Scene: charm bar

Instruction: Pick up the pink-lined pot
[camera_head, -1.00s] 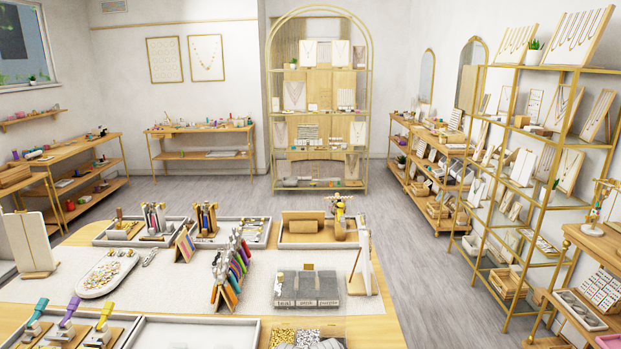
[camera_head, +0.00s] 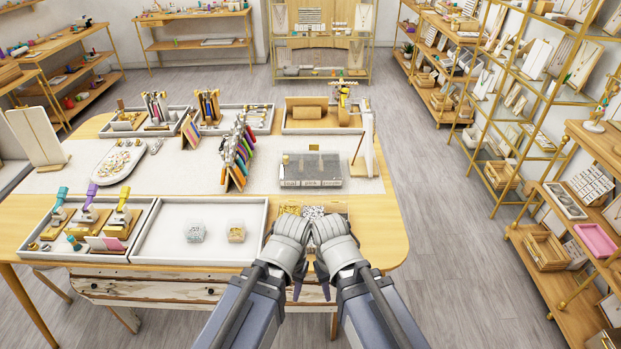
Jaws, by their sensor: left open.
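I cannot single out a pink-lined pot for certain. A low grey box (camera_head: 311,170) stands on the pale mat in the middle of the table, with small labels along its front. The middle label seems to read "pink"; its inside is too small to make out. Two small clear pots, one left (camera_head: 194,232) and one right (camera_head: 236,232), stand in the white front tray; no pink lining shows in them. My left gripper (camera_head: 294,280) is open, low at the table's front edge, nearer to me than the box. My right gripper is beside it, mostly hidden by its arm.
The white front tray (camera_head: 150,254) lies left of my arms, with coloured stamp-like tools in the tray beside it. A rack of coloured tags (camera_head: 237,160) stands left of the box and an upright board (camera_head: 366,150) stands right of it. The floor right of the table is clear.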

